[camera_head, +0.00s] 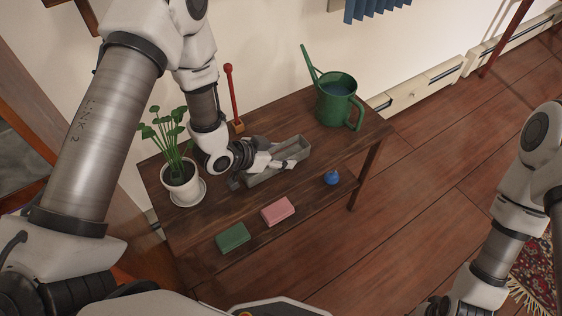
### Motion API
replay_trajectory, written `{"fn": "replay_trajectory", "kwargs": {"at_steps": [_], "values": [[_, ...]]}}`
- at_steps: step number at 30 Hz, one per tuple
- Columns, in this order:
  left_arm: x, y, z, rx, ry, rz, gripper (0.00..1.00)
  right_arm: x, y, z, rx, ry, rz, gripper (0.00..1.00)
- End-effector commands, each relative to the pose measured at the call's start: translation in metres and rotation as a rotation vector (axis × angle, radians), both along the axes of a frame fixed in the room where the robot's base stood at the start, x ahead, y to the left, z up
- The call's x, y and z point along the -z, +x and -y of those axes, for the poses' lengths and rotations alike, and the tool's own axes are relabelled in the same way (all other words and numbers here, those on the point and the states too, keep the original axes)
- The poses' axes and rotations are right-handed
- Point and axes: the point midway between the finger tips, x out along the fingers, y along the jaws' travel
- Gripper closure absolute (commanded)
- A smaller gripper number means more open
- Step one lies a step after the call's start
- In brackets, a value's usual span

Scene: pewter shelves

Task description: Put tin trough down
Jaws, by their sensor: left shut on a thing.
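The tin trough (265,178) is a long, shallow grey box over the middle of the dark wooden table (190,232). My left gripper (284,163) reaches over it from the left and is shut on it. The gripper and wrist hide part of the trough's inside and its left end. The trough looks about level and close to the tabletop. I cannot tell whether its underside touches the wood. My right arm hangs at the right edge, away from the table, and its gripper is out of the picture.
A potted plant (180,180) on a saucer stands left, and a red-handled tool (233,95) behind. A green watering can (337,100) stands right. Green (233,237) and pink (278,211) blocks and a blue object (332,178) lie along the front. Bare wood separates them.

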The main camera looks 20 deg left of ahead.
Motion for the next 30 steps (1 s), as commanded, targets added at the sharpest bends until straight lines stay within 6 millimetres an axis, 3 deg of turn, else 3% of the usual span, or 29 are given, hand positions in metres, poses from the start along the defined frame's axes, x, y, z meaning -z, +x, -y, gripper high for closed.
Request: {"fn": "replay_trajectory", "kwargs": {"at_steps": [1,11,12,13,24,30], "values": [[0.01,0.0,0.0,-0.001,0.0,0.001,0.93,0.01,0.0,0.0,0.0,0.0,0.0,0.6],[0.01,0.0,0.0,-0.001,0.0,0.001,0.93,0.008,0.0,0.0,0.0,0.0,0.001,0.6],[0.008,0.001,0.0,-0.001,0.0,0.0,0.32,0.006,0.0,0.0,0.0,0.0,0.001,0.6],[0.008,0.001,0.0,-0.001,0.0,0.0,0.22,0.006,0.0,0.0,0.0,0.0,0.001,0.6],[0.003,0.001,0.0,-0.001,0.0,0.001,0.21,0.003,0.0,0.0,0.0,0.0,0.0,0.6],[-0.019,-0.021,-0.018,-0.007,-0.004,0.0,0.21,-0.005,0.0,0.0,0.0,0.0,0.001,0.6]]}}
